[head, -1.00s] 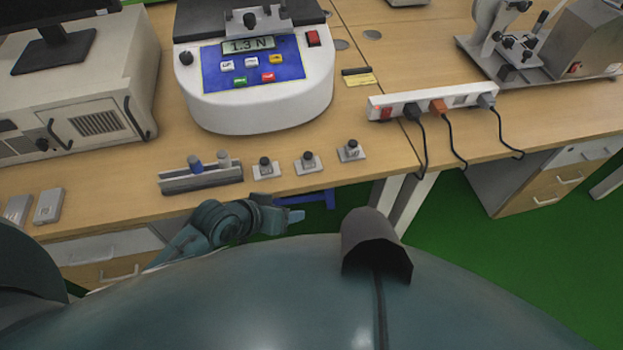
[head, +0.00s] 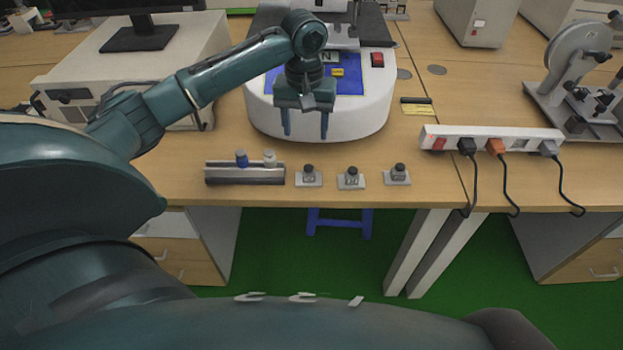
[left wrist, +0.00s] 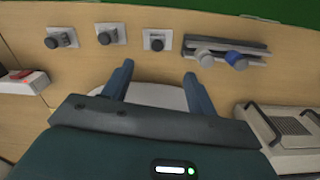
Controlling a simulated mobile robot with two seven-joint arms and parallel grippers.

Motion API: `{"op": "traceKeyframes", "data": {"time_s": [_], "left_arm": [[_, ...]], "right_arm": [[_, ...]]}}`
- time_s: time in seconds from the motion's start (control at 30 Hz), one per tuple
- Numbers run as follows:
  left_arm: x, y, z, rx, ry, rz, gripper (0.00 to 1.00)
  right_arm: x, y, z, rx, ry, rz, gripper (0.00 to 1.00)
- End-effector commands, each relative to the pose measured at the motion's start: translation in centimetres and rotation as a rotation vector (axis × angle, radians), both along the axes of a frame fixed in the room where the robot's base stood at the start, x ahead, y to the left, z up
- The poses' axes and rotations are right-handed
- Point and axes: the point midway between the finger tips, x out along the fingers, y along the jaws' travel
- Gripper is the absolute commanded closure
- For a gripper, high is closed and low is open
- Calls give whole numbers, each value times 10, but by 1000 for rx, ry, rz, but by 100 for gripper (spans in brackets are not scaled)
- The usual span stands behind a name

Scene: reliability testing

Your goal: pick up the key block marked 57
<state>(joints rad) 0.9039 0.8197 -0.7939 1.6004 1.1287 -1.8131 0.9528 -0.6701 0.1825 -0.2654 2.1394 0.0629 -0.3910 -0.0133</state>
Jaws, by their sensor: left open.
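Three small key blocks, grey plates with dark round knobs, stand in a row near the table's front edge: left block (head: 308,178), middle block (head: 351,179), right block (head: 397,175). Their markings are too small to read, so I cannot tell which is 57. My left gripper (head: 305,136) is open and empty, fingers pointing down, in front of the white tester and behind the left block in the picture. In the left wrist view the blocks (left wrist: 60,38), (left wrist: 111,34) and (left wrist: 157,40) lie beyond the open fingers (left wrist: 158,72). My right gripper is out of view.
A grey holder (head: 245,174) with a blue and a grey knob stands left of the blocks. The white tester (head: 370,118) is behind them. A power strip (head: 492,138) with cables lies to the right. Bare wood surrounds the blocks; the table edge is close in front.

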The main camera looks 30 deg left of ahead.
Motion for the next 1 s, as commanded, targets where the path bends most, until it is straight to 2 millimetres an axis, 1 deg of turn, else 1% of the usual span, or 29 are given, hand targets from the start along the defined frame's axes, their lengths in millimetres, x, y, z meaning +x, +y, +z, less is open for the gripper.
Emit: {"op": "traceKeyframes", "data": {"time_s": [0.07, 0.3, 0.4, 0.6, 0.67, 0.83, 0.9, 1.0], "left_arm": [[-1, 1, -10, 2, 7, 3, 42], [-1, 0, -55, 2, 6, 0, 42], [0, 0, -69, 1, 6, 0, 42], [1, -1, -82, 1, 3, -1, 42], [1, -2, -89, 1, 3, -1, 42], [4, -3, -116, 2, 3, 0, 42], [3, -3, -123, 1, 3, -2, 42], [3, -3, -129, 1, 2, -2, 42]], "right_arm": [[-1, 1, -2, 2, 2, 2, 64], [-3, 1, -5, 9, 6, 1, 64], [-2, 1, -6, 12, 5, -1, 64], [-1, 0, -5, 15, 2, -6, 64], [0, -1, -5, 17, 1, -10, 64], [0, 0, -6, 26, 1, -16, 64], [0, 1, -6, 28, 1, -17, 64], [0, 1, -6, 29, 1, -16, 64]]}}
